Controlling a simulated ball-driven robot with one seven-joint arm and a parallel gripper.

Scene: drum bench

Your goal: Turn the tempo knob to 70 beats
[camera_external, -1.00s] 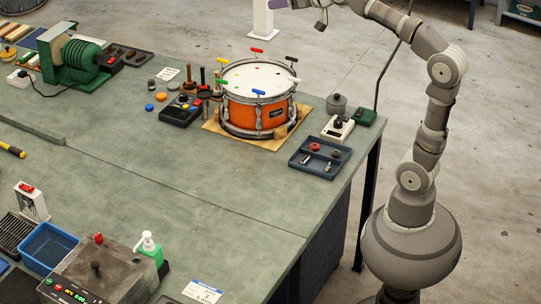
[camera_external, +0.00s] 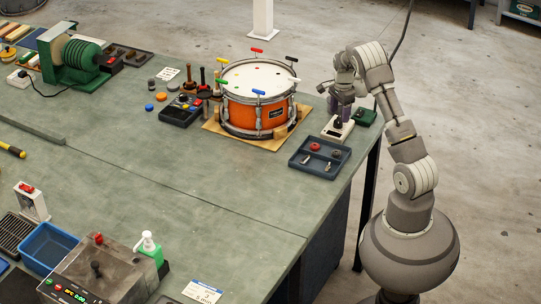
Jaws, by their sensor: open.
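The tempo knob is a small dark knob (camera_external: 338,123) on top of a cream-coloured box (camera_external: 335,132), likely the metronome, at the right edge of the bench. Its pointer and marks are too small to read. My gripper (camera_external: 339,111) points down just above the knob, with its fingers open. I cannot tell whether the fingers are around the knob or still above it.
A dark tray (camera_external: 294,162) with small parts sits in front of the box. An orange drum (camera_external: 240,115) on a wooden board stands to the left. A green box (camera_external: 365,117) is close on the right. The bench's middle (camera_external: 180,180) is clear.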

